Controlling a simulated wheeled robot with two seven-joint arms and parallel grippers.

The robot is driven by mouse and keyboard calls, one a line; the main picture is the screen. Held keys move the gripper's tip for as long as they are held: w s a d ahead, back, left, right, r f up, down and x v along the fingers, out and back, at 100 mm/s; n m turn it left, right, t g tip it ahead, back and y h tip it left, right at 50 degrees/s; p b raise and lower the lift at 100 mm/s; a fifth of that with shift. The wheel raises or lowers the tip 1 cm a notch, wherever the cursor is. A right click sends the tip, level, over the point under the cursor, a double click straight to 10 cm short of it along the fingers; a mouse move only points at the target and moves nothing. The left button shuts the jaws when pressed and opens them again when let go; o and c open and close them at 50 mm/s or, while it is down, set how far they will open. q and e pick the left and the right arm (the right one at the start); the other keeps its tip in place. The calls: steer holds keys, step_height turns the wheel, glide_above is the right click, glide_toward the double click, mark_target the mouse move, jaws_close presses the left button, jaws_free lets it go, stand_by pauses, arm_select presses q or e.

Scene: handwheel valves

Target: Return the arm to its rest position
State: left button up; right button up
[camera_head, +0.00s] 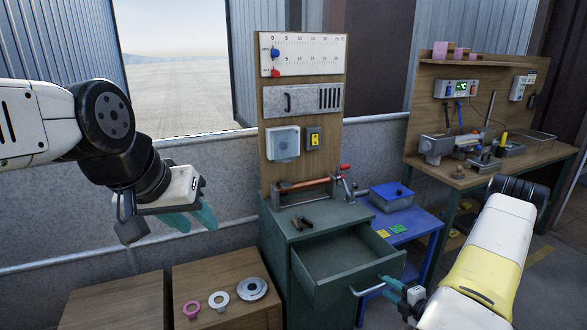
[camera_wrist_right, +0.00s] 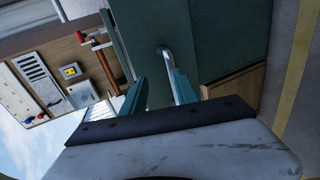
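My left gripper (camera_head: 193,217) is raised at the left in the head view, in front of the grey wall. Its teal fingers look apart and hold nothing. My right gripper (camera_head: 390,293) is low at the right, beside the handle (camera_head: 377,284) of the pulled-out drawer (camera_head: 345,262). In the right wrist view its two teal fingers (camera_wrist_right: 161,92) are spread apart. The metal drawer handle (camera_wrist_right: 168,62) shows ahead of and between the fingertips, and they are not closed on it.
The green cabinet (camera_head: 320,220) carries a panel board (camera_head: 303,105). Low wooden boxes with rings (camera_head: 218,300) stand left of it. A blue table (camera_head: 410,222) with a blue box (camera_head: 391,194) is behind my right gripper. A workbench (camera_head: 480,165) stands at the right.

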steer(key=w+d+r+m+g+h, duration=0.1)
steer(key=w+r+m+h, duration=0.1)
steer(key=w+r, duration=0.35)
steer(key=w+d+r+m+g+h, duration=0.1)
steer(key=w+r+m, duration=0.1)
steer(key=r, duration=0.6)
steer(key=s+a+r+m+g+h, duration=0.1)
steer(key=a+r+m, duration=0.15)
steer(key=r, duration=0.45)
steer(key=s+a+r+m+g+h, duration=0.1)
steer(key=r+m, duration=0.3)
steer(key=r, duration=0.4)
steer(key=s+a+r+m+g, duration=0.1)
steer(key=s+a+r+m, duration=0.5)
steer(key=s+a+r, duration=0.4)
steer(key=s+a+r+m+g+y, duration=0.1)
steer(key=s+a+r+m, duration=0.1)
steer(key=s+a, duration=0.2)
steer(key=s+a+r+m+g+y, duration=0.1)
steer(key=s+a, duration=0.3)
steer(key=s, duration=0.7)
steer(key=shift+s+a+r+m+y, duration=0.3)
steer(key=shift+r+m, duration=0.2)
steer(key=shift+m, duration=0.15)
